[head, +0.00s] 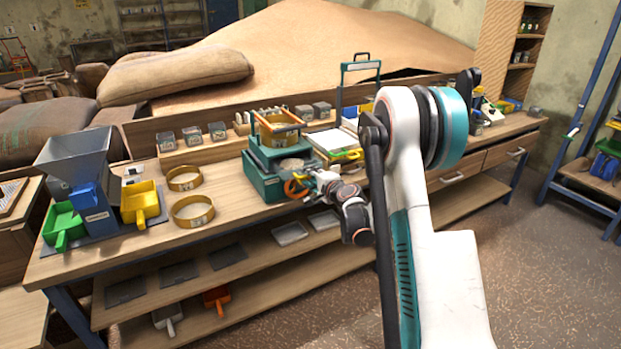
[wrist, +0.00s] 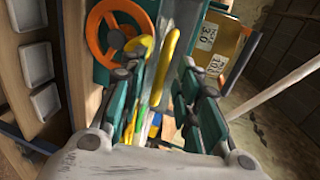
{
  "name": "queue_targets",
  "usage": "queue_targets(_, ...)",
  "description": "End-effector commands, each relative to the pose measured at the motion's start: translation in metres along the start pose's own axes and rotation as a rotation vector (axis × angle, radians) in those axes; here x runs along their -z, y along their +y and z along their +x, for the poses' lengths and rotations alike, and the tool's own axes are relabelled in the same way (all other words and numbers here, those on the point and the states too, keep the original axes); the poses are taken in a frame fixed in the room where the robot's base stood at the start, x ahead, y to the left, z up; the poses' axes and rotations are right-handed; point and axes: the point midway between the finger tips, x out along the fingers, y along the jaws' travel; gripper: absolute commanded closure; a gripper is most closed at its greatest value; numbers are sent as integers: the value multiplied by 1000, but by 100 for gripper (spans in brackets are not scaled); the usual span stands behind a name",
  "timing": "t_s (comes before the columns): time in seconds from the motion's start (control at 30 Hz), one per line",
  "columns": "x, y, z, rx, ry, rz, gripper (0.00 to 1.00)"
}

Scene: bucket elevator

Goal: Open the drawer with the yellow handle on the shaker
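The shaker (head: 262,187) is a teal machine on the workbench with an orange handwheel (head: 296,188) on its front and a sieve on top. In the wrist view the handwheel (wrist: 92,42) is at the upper left. A yellow handle (wrist: 172,45) stands out ahead of my fingers, roughly in line with the gap between them. My gripper (wrist: 164,72) is open, with its teal and grey fingers apart and nothing clearly held. In the head view my gripper (head: 312,180) is close in front of the shaker, right of the handwheel, and hides part of that front. I cannot make out the drawer's edges.
Right of the shaker is a white tray (head: 332,139) with a yellow bar near it. Left on the bench are brass sieve rings (head: 193,211) and a grey hopper (head: 78,160) with green and yellow scoops. A shelf (head: 230,280) with flat trays runs below. Floor at right is free.

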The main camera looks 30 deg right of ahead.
Motion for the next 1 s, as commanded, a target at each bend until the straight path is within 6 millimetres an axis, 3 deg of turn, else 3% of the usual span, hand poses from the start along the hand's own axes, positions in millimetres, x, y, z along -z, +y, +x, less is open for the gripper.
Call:
queue_targets(0.17,1,0,-18,0,2,1,70)
queue_targets(0.6,1,0,-101,0,2,1,70)
queue_targets(0.8,0,0,-117,0,0,0,70)
queue_targets(1.0,0,0,-119,0,0,0,70)
